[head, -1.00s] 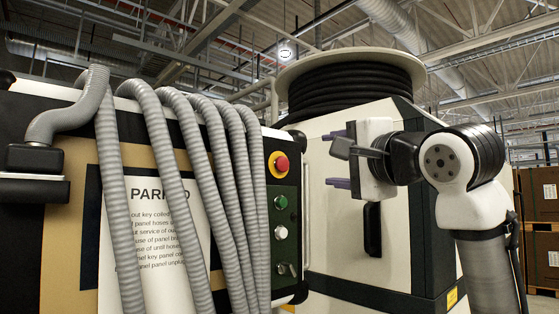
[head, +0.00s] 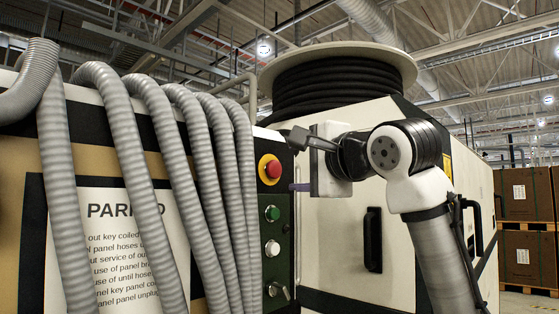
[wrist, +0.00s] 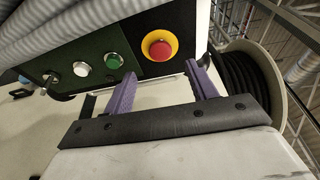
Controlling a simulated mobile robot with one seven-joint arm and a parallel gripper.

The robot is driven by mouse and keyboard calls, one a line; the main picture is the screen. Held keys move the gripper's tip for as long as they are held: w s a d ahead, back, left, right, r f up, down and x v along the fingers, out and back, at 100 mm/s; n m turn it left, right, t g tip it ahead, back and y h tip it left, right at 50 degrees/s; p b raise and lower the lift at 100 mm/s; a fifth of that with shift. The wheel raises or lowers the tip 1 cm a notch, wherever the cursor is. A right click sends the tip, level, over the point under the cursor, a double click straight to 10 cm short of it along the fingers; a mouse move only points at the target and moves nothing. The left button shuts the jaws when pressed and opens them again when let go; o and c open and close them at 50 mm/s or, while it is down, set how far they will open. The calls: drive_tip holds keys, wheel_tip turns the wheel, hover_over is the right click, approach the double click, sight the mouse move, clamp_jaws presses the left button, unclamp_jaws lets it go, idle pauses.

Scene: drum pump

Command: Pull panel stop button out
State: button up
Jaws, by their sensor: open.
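The red stop button (head: 272,169) sits in a yellow ring at the top of the control panel's button column. It also shows in the wrist view (wrist: 160,50), beyond and between my fingertips. My gripper (head: 297,187) is right of the button in the head view, with its purple fingers pointing towards the panel. In the wrist view my gripper (wrist: 160,80) is open and empty, one finger on each side of the button's line. The fingers appear short of the button, not touching it. In the head view one finger is partly hidden.
Below the button are a green button (head: 272,213), a white button (head: 272,248) and a key switch (head: 278,290). Grey hoses (head: 195,180) hang just left of the column, over a PARKED sign (head: 115,240). A cable reel (head: 335,85) tops the cabinet behind.

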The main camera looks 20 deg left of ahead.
sight(276, 170)
drive_tip(key=p+x, duration=0.2)
drive_tip(key=x, duration=0.5)
drive_tip(key=shift+w+a, duration=0.15)
